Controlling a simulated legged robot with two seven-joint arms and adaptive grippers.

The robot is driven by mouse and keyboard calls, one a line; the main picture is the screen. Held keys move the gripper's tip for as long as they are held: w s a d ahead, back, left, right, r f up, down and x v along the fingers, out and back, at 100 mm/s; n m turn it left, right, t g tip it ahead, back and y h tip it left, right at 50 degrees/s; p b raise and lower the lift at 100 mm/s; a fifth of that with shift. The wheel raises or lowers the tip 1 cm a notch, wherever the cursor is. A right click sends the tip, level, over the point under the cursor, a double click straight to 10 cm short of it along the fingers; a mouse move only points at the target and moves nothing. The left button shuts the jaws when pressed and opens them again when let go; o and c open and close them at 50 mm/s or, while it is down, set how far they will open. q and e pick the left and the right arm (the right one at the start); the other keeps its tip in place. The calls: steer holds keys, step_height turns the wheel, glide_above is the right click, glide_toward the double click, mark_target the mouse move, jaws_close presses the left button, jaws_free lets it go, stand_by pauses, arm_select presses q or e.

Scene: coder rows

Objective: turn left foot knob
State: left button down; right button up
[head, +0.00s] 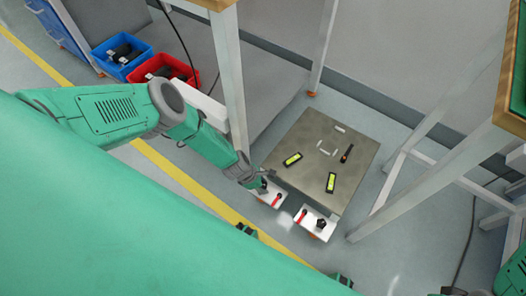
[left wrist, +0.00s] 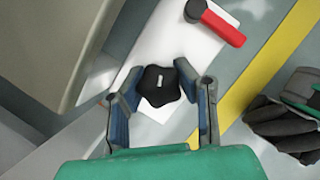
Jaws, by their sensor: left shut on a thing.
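The left foot knob is a black star-shaped knob (left wrist: 160,84) on a white foot plate (left wrist: 185,45). A red lever (left wrist: 222,24) sits further along the same plate. My left gripper (left wrist: 168,85) has a finger on each side of the knob and is shut on it. In the head view my left gripper (head: 254,182) reaches down to the left white foot plate (head: 268,197) at the front of a square grey plate (head: 323,150); the knob is mostly hidden there. My right gripper is not seen.
A second white foot plate (head: 310,232) carries another black knob (head: 321,223) and a red lever (head: 302,215). Levels and small parts lie on the grey plate. White frame legs (head: 228,75) stand close to my left arm. A blue bin (head: 121,52) and a red bin (head: 160,72) are at upper left.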

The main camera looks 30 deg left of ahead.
arm_select(q)
steer(key=m, duration=0.2)
steer(key=m+g, duration=0.1)
steer(key=m, duration=0.1)
steer(key=m+g, duration=0.1)
steer(key=m, duration=0.2)
steer(key=shift+a+f+h, duration=0.1)
steer(key=shift+a+h, duration=0.15)
steer(key=shift+h, duration=0.15)
steer(key=shift+g, duration=0.3)
steer(key=c, duration=1.1)
jaws_free()
steer(key=shift+d, duration=0.15)
